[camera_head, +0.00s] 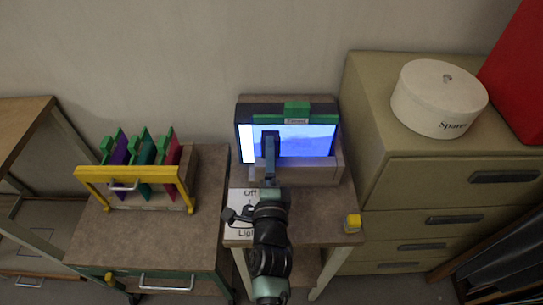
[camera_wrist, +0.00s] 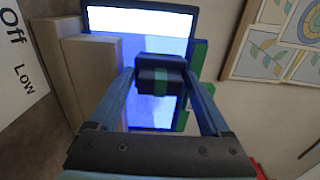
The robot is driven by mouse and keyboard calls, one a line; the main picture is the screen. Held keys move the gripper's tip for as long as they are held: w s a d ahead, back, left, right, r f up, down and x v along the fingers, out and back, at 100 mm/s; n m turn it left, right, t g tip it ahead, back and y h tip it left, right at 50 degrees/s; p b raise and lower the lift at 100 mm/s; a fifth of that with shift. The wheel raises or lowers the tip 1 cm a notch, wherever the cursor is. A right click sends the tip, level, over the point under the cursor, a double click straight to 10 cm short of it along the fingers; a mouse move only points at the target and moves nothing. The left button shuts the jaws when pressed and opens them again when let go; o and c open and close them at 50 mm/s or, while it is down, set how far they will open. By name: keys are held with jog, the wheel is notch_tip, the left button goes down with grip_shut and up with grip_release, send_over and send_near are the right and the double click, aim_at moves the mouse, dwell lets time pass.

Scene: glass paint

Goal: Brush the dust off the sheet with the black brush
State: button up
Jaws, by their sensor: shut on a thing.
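The sheet (camera_head: 312,138) stands upright in a dark frame with a green tab, lit from behind on the small bench. It is mostly blue with faint uneven patches; a bright white strip shows along its left side. In the wrist view the sheet (camera_wrist: 112,50) shows blue below a white band. My gripper (camera_wrist: 160,80) is shut on the black brush (camera_wrist: 148,72), which has a green stripe. In the head view my gripper (camera_head: 270,145) is in front of the sheet's left-middle part. The brush's bristles are hidden, so I cannot tell whether they touch the sheet.
A light-coloured ledge (camera_head: 315,174) runs below the sheet. An "Off / Low / Light" label (camera_head: 236,212) lies left of my arm. A yellow-barred rack (camera_head: 92,173) holds purple, teal and red sheets. A white "Spare" tin (camera_head: 430,105) stands on the drawers at right.

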jog(key=shift+s+p, duration=0.3)
jog(key=shift+s, duration=2.65)
jog(key=s, duration=0.3)
jog(key=o, duration=0.9)
jog(key=shift+c, duration=0.2)
jog(key=c, duration=0.9)
jog(key=shift+o, duration=0.2)
jog(key=w+f+b, duration=0.1)
jog(key=w, duration=0.5)
jog(key=shift+w+b, duration=0.35)
jog(key=shift+w, duration=0.05)
